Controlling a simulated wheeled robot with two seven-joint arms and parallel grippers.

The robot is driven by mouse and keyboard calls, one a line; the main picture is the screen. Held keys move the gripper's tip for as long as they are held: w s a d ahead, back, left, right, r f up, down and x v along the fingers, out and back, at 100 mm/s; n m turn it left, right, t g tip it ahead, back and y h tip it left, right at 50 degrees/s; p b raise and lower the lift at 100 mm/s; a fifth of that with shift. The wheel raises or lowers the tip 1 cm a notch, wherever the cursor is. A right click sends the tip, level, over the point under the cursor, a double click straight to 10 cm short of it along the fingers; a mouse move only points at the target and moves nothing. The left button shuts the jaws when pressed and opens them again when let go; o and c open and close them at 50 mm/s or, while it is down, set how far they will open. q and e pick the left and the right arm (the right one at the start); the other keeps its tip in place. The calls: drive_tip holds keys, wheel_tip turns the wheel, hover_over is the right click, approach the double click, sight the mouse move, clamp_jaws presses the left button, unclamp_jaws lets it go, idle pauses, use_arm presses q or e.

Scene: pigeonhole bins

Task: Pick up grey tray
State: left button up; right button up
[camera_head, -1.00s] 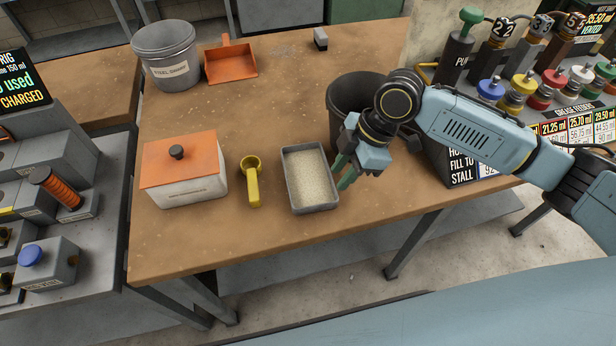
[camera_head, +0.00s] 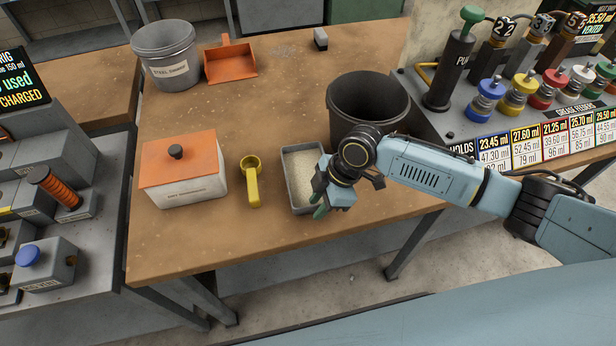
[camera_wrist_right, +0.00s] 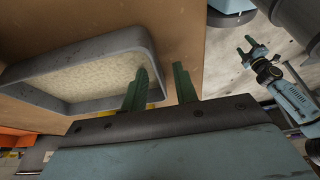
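The grey tray (camera_head: 288,181), full of pale granules, sits on the brown workbench between a yellow scoop and a black bucket. My right gripper (camera_head: 318,204) is over its near right part and hides that corner. In the right wrist view the green fingers (camera_wrist_right: 161,67) are apart. One finger overlaps the granules inside the tray (camera_wrist_right: 80,52), the other shows outside its wall; contact cannot be told. My left gripper (camera_wrist_right: 246,46) shows small in the right wrist view, fingers apart and empty, away from the tray.
The yellow scoop (camera_head: 252,182) and an orange-lidded box (camera_head: 188,190) stand left of the tray. The black bucket (camera_head: 345,108) is just behind my right gripper. An orange dustpan (camera_head: 230,65) and a grey bucket (camera_head: 166,60) are farther back. The bench's front edge is close.

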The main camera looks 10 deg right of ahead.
drive_tip(key=shift+f, duration=0.2)
idle(0.4)
clamp_jaws()
